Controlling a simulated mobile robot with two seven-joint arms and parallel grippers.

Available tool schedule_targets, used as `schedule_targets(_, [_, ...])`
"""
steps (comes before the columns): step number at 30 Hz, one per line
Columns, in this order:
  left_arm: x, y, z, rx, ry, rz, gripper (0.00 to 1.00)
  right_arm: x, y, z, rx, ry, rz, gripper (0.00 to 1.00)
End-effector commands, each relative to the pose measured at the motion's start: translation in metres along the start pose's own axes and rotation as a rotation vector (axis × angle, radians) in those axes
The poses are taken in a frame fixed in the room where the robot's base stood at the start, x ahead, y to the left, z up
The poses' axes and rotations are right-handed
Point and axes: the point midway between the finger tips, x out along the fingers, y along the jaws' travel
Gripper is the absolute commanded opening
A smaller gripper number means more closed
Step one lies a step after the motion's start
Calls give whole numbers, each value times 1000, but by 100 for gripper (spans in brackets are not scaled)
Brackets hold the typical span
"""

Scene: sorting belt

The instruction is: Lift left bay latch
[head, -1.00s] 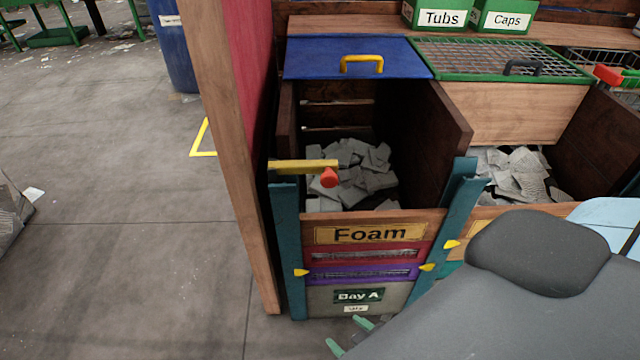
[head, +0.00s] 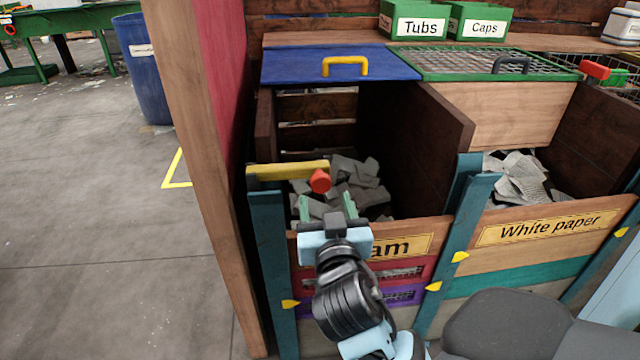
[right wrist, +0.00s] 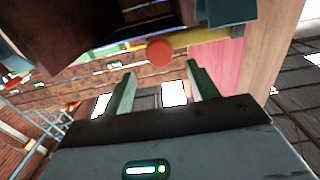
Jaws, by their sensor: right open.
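The left bay latch is a yellow bar (head: 285,171) with a red round knob (head: 320,181) at its right end. It lies level across the top of the left teal post of the Foam bay. My right gripper (head: 326,207) is open and empty, just below the knob and in front of the bay's opening. In the right wrist view the two green fingers (right wrist: 160,85) stand apart, with the red knob (right wrist: 160,52) beyond them and between their lines. The yellow bar (right wrist: 200,42) runs right from it. Nothing touches the knob that I can see. My left gripper is not in view.
Grey foam pieces (head: 350,180) fill the bay behind the front boards. A wooden post with a red panel (head: 222,80) stands close on the left. A blue lid (head: 300,66) with a yellow handle is behind. The White paper bay (head: 550,228) is to the right.

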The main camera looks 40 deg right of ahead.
Motion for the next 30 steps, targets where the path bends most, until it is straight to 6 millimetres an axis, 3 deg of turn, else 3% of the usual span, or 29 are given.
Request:
schedule_targets(15, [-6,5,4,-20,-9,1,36,66,0,0,-4,0,-2,59])
schedule_targets(28, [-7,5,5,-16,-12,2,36,76,0,1,-1,-2,-2,59])
schedule_targets(30, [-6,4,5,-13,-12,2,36,76,0,1,-2,-2,-2,51])
